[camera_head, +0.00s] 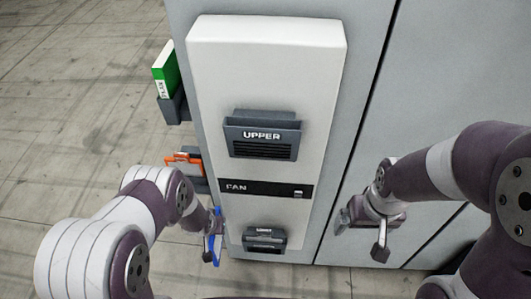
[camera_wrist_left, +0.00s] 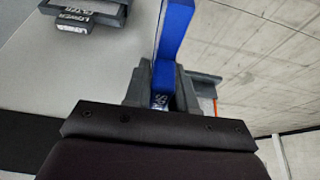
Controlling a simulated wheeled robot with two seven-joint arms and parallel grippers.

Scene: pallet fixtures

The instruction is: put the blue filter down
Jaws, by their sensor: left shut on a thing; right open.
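The blue filter (camera_head: 214,245) is a thin upright blue piece at the lower left edge of the white panel. In the left wrist view the blue filter (camera_wrist_left: 174,35) stands out between the dark fingers. My left gripper (camera_wrist_left: 160,90) is shut on it; in the head view this gripper (camera_head: 212,236) is small and partly hidden by the filter and my arm. My right gripper (camera_head: 361,235) is open and empty, to the right of the panel's lower part.
The white panel (camera_head: 210,100) carries a dark UPPER slot (camera_head: 262,135) and a lower dark slot (camera_head: 264,240), with a black FAN strip (camera_head: 265,189) between. A green filter (camera_head: 165,70) and an orange-framed piece (camera_head: 186,160) sit in side holders at left. Floor at far left is clear.

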